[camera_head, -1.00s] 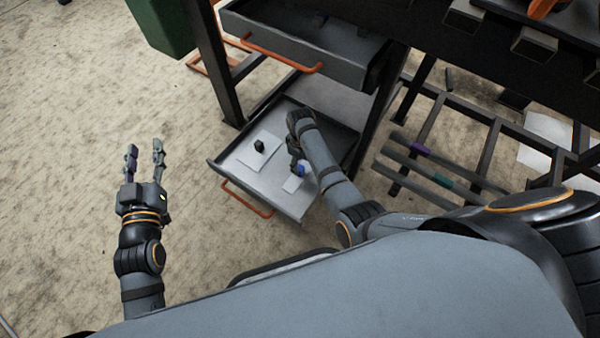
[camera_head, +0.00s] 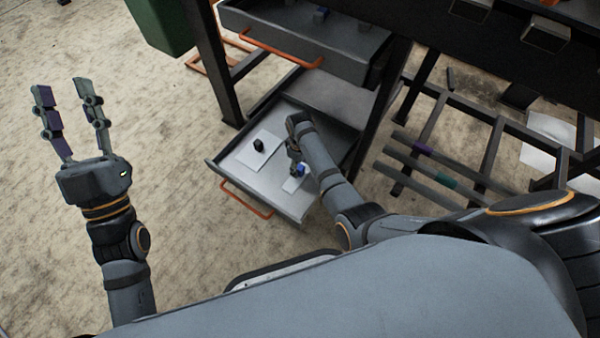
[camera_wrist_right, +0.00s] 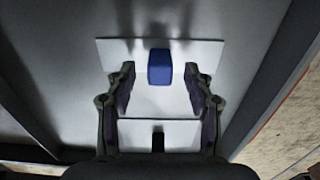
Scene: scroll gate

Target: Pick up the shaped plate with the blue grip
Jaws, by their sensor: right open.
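The plate with the blue grip lies in the lower open drawer. In the right wrist view the pale plate (camera_wrist_right: 118,58) is flat, with a wide upper part and its block-like blue grip (camera_wrist_right: 160,67) standing near the middle. The grip also shows in the head view (camera_head: 300,169), with a pale corner of the plate (camera_head: 291,186) below it. My right gripper (camera_wrist_right: 159,75) is open, one finger on each side of the blue grip, with gaps between. Whether the fingers touch the plate I cannot tell. My left gripper (camera_head: 61,87) is open and empty, left of the drawers.
Another pale plate (camera_head: 262,153) with a black grip (camera_head: 259,145) lies left of my right gripper in the lower drawer (camera_head: 240,180). An upper drawer (camera_head: 335,45) is also open above. Dark rack bars (camera_head: 440,180) stand at right. The floor at left is clear.

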